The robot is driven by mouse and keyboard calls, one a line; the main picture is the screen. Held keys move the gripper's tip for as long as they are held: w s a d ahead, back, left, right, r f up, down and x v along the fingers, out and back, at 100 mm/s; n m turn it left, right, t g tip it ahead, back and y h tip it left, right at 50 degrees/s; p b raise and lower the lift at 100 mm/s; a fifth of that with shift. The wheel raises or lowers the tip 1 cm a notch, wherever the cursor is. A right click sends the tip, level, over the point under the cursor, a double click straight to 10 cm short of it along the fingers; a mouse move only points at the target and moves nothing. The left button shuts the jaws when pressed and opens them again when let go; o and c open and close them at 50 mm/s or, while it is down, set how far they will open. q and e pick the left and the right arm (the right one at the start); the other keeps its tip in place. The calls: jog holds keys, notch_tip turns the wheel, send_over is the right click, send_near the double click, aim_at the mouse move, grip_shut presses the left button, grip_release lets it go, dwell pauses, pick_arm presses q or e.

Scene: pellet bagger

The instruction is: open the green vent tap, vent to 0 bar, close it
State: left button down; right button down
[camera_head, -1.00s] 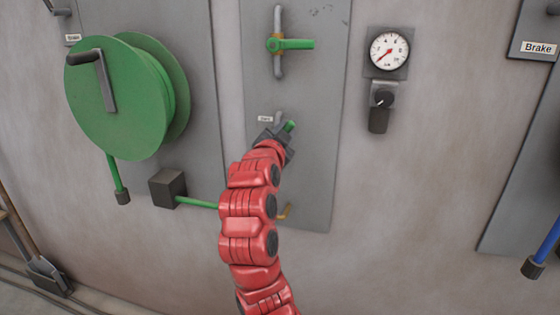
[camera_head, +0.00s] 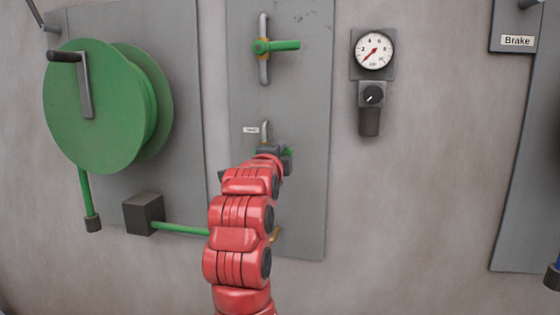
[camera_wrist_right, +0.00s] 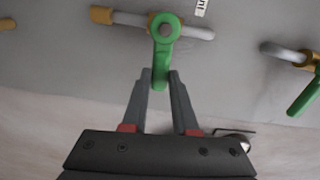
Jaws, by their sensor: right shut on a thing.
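The green vent tap sits on the lower pipe of the middle grey panel. In the right wrist view its green lever (camera_wrist_right: 162,55) lies roughly across the pipe, with its end between the two fingers. My right gripper (camera_wrist_right: 160,77) is shut on that lever. My left gripper is not in view.
Another green-handled tap (camera_head: 285,46) is above on the same panel, its lever across its pipe. A black-knobbed regulator (camera_head: 372,95) hangs under the gauge. A green hose reel (camera_head: 95,110) is at left, with a dark box (camera_head: 143,214) below. A Brake label (camera_head: 517,41) is at right.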

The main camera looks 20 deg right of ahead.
jog(key=shift+f+m+b, duration=0.3)
jog(key=shift+m, duration=0.2)
jog(key=c, duration=0.7)
grip_release()
jog(key=p+v, duration=0.1)
jog(key=v, duration=1.6)
jog(key=shift+s+a, duration=0.15)
